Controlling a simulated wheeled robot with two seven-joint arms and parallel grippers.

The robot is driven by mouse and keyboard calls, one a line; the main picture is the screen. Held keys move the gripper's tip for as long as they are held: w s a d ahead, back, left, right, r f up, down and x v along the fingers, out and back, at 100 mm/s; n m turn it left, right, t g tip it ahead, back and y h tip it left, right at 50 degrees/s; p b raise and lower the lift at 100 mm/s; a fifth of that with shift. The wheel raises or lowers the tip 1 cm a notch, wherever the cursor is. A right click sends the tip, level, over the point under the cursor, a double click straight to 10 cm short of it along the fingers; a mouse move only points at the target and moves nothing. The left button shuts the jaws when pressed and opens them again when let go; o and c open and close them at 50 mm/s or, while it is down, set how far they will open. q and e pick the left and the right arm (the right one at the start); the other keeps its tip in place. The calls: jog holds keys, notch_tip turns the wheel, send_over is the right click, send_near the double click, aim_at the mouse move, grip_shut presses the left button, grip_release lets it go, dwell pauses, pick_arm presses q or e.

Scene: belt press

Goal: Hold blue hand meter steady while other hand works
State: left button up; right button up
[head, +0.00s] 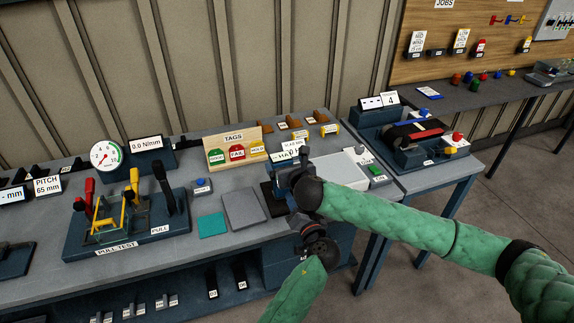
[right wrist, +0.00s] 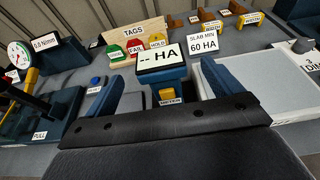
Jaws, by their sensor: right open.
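The blue hand meter shows in the right wrist view with its white display (right wrist: 162,56) reading "-- HA" and a yellow button on its front. My right gripper (right wrist: 154,93) is open, with one blue finger on either side of the meter and visible gaps between. In the head view, the same gripper (head: 287,180) is over the bench's front part, and my wrist partly covers the meter. Whether a finger touches the meter cannot be told.
A tags board (head: 232,146) with green, red and yellow tags stands behind. A pull test rig (head: 127,222) is to the left. A grey slab (head: 243,209) and a teal square (head: 212,225) lie near the meter. A white-topped unit (right wrist: 262,88) stands close on the right.

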aim_at(282, 159)
jog(key=shift+x, duration=3.8)
jog(key=shift+c, duration=0.2)
jog(key=c, duration=1.2)
jog(key=shift+c, duration=0.2)
